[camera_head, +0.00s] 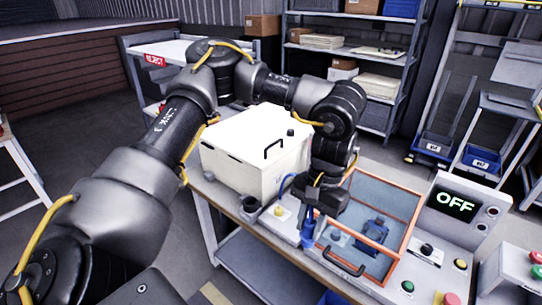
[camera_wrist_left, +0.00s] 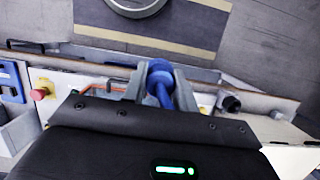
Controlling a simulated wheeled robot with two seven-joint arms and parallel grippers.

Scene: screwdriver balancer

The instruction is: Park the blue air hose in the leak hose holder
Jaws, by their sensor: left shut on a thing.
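My left gripper (camera_head: 312,222) is over the front of the bench, left of the clear-lidded test box. It is shut on the blue air hose (camera_head: 308,234), whose blue end sticks out below the fingers. In the left wrist view the round blue hose end (camera_wrist_left: 160,76) sits between the two grey fingers (camera_wrist_left: 158,88). A dark cup-like holder (camera_head: 250,204), seemingly the leak hose holder, stands at the bench's front left, apart from the gripper. It also appears right of the fingers in the wrist view (camera_wrist_left: 231,103). My right gripper is not in view.
A white box (camera_head: 255,150) with a black handle stands behind and left of the gripper. The orange-framed lid (camera_head: 385,195) is close on the right. The control panel (camera_head: 455,205) reads OFF. A yellow-based button (camera_head: 278,211) lies between holder and gripper.

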